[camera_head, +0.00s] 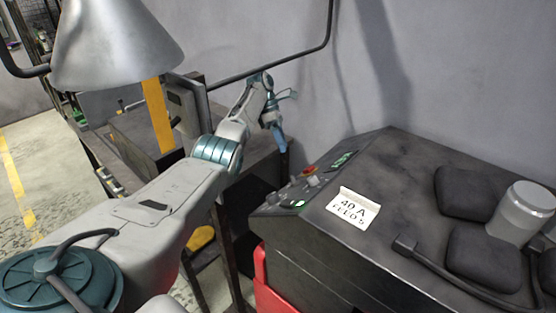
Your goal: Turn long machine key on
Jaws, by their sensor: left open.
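The long machine is a dark grey cabinet (390,200) on the right with a sloped control panel (318,183) at its left end. The panel carries a red button (309,170), a green-lit element (298,203) and a small green display (343,160). I cannot make out the key at this size. My left arm reaches from the lower left, and my left gripper (286,165) points down just beyond the panel's far left edge. It is open and no object shows in it. Its fingertips are dark and hard to separate from the background. My right gripper is out of view.
A white label (353,208) lies on the cabinet top. Dark pads (470,193), a light cylinder (520,212) and a black handle (440,268) are at the right. A metal lamp shade (115,45) hangs upper left. A dark bench (135,130) stands behind my arm.

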